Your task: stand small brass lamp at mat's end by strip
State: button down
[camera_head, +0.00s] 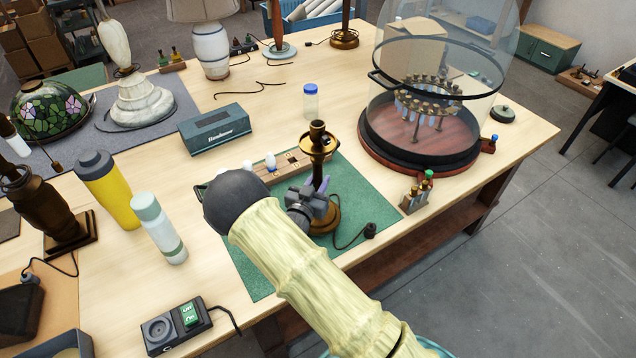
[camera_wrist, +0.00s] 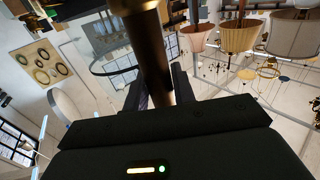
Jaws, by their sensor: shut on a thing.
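The small brass lamp (camera_head: 319,142) is upright over the right part of the green mat (camera_head: 255,265). My gripper (camera_head: 322,203) is shut on its stem, low down near the round base. I cannot tell whether the base touches the mat. Its dark cord runs right to a plug (camera_head: 370,230) near the mat's right edge. In the wrist view the brass stem (camera_wrist: 152,60) stands between the two dark fingers of my gripper (camera_wrist: 160,88). A wooden strip (camera_head: 292,165) with holes and small white bulbs lies along the mat's far side, just behind the lamp, partly hidden.
A glass dome on a round wooden base (camera_head: 420,155) stands right of the mat. A small rack of vials (camera_head: 415,195) is nearer. A blue-capped jar (camera_head: 311,100) and a dark box (camera_head: 214,130) stand behind. A yellow tumbler (camera_head: 108,190) and a pale bottle (camera_head: 160,228) stand left.

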aim_at(315, 178)
jog(key=shift+r+p, duration=0.7)
jog(key=shift+r, duration=0.95)
